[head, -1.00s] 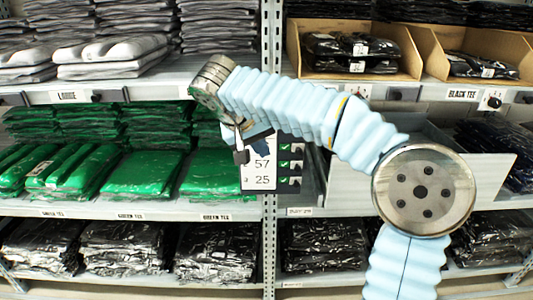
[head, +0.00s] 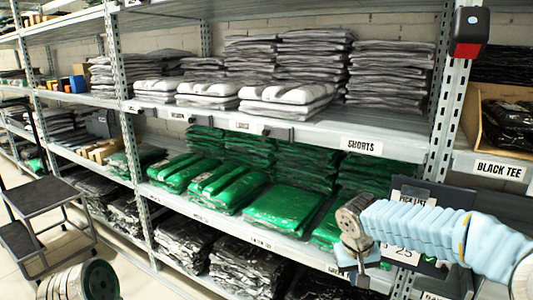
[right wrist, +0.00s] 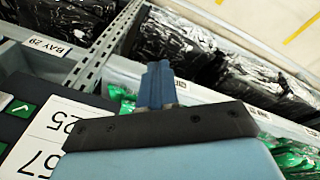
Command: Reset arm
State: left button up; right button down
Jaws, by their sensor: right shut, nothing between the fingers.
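My right arm comes in from the right in the head view. Its gripper (head: 361,272) points down in front of the shelf, beside the pick list card (head: 408,228), and partly covers it. In the right wrist view the blue fingers (right wrist: 157,84) are closed together with nothing between them. The pick list (right wrist: 55,135) also shows there, close to the gripper on the left. A rounded end of my left arm shows at the bottom left of the head view, but its gripper does not.
Green packages (head: 284,208) lie on the middle shelf, grey and white garments (head: 287,98) above, dark packages (head: 247,266) below. A steel upright (head: 448,90) stands near the right arm.

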jog(key=s+a+f+n+g+y, duration=0.1)
jog(key=s+a+f+y, duration=0.1)
jog(key=a+f, duration=0.35)
jog(key=s+a+f+g+y, duration=0.1)
jog(key=s+a+f+y, duration=0.1)
jog(key=f, duration=0.7)
jog(key=s+a+f+m+y, duration=0.2)
jog(key=s+a+f, duration=0.2)
jog(key=s+f, duration=1.3)
notch_tip(320, 180, down, 3)
jog(key=shift+s+a+r+m+t, duration=0.1)
jog(key=shift+s+a+m+t, duration=0.1)
jog(key=shift+s+m+t, duration=0.15)
